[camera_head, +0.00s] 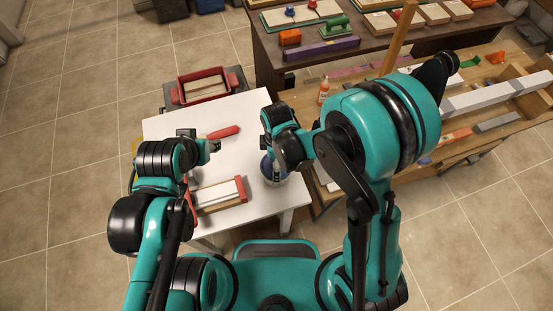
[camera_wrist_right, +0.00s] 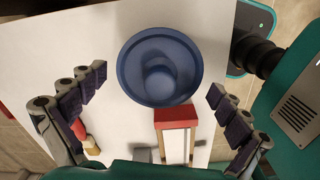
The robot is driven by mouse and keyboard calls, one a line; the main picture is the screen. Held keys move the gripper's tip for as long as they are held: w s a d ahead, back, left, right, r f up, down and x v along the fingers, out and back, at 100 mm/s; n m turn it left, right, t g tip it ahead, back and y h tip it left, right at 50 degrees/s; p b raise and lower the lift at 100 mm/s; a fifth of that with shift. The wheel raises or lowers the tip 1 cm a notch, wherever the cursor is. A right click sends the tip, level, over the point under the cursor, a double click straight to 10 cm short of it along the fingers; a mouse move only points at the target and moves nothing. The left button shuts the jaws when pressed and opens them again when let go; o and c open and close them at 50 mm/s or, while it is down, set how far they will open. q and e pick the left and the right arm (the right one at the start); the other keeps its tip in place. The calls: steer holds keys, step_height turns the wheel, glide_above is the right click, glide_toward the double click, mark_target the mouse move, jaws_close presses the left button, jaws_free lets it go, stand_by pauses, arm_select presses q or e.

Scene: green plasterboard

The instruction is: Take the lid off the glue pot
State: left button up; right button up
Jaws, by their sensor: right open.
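The glue pot (camera_head: 275,180) stands near the right edge of the white table, mostly hidden under my right arm in the head view. Its round blue lid (camera_wrist_right: 136,82) with a central knob (camera_wrist_right: 160,80) shows from above in the right wrist view and covers the pot there. My right gripper (camera_wrist_right: 155,102) is open, with one finger on each side of the lid and apart from it. My left gripper (camera_head: 214,146) is over the left part of the table, away from the pot; its finger opening is too small to judge.
A red-ended block (camera_head: 218,195) lies on the white table (camera_head: 170,125) left of the pot. A red-handled tool (camera_head: 223,132) lies farther back. A red tray (camera_head: 203,93) stands behind the table. A wooden bench (camera_head: 345,50) with tools stands at the back right.

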steer(key=shift+s, duration=0.1)
steer(key=c, duration=2.2)
steer(key=o, duration=0.6)
steer(key=shift+s, duration=0.1)
jaws_close()
steer(key=shift+w+r, duration=0.2)
steer(key=shift+r, duration=0.05)
